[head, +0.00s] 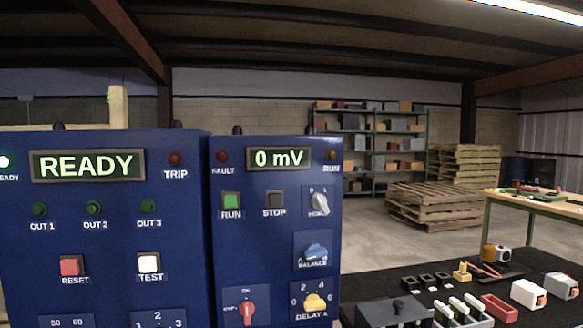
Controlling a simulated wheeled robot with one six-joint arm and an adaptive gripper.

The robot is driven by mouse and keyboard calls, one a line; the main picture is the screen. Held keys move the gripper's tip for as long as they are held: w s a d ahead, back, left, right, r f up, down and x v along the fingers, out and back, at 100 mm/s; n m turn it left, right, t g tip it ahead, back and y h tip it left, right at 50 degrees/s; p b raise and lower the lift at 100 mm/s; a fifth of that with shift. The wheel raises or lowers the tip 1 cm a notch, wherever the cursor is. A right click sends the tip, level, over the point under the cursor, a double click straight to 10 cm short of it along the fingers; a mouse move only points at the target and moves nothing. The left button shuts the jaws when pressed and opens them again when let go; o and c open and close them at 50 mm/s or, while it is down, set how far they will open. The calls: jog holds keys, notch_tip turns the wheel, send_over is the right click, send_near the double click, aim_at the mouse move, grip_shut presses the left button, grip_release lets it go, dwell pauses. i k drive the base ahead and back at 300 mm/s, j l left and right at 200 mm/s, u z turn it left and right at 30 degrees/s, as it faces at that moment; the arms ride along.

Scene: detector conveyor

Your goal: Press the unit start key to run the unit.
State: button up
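Two blue control panels stand side by side in the head view. The right panel (283,226) has a green key (231,201) labelled RUN and a dark key (274,198) labelled STOP. Its display (279,158) reads 0 mV. The FAULT lamp (222,156) and RUN lamp (332,155) look dark. The left panel (110,232) has a display (87,165) reading READY, a lit green lamp (4,161), a red RESET key (71,266) and a white TEST key (149,262). No key is labelled start. My gripper is not in view.
The right panel also carries a white knob (320,204), a blue BALANCE knob (316,251), a red knob (247,311) and a yellow DELAY knob (315,301). A black table (385,281) with small parts stands at right. Pallets (433,205) and shelving (370,143) are far behind.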

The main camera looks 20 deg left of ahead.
aim_at(231, 200)
jog(key=u, duration=1.5)
